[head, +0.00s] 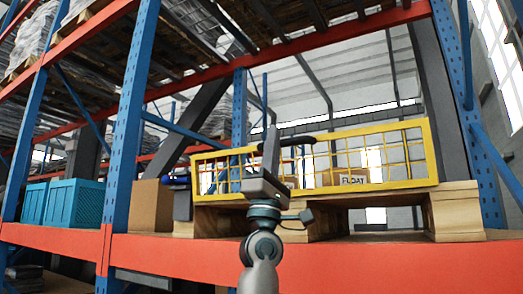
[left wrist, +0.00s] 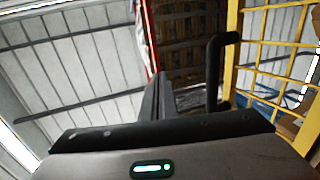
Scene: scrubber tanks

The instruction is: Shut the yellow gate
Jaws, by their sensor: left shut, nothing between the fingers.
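The yellow gate (head: 408,185) is a mesh panel in a yellow frame, upright along the front of the wooden pallet in the head view. I cannot tell whether it is latched. A black bar handle (head: 303,139) shows at its top edge. In the left wrist view the gate (left wrist: 234,45) stands at the right, with the black handle (left wrist: 213,70) beside my fingers. My left gripper (head: 271,148) is shut and empty in front of the gate, its fingers pointing up near the handle. They also show in the left wrist view (left wrist: 160,95). My right gripper is not in view.
The wooden pallet (head: 455,212) rests on the orange shelf beam (head: 400,265) between blue uprights (head: 127,130). A box marked FLOAT (head: 352,178) sits behind the mesh. A cardboard box (head: 151,206) and teal crates (head: 75,204) stand to the left.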

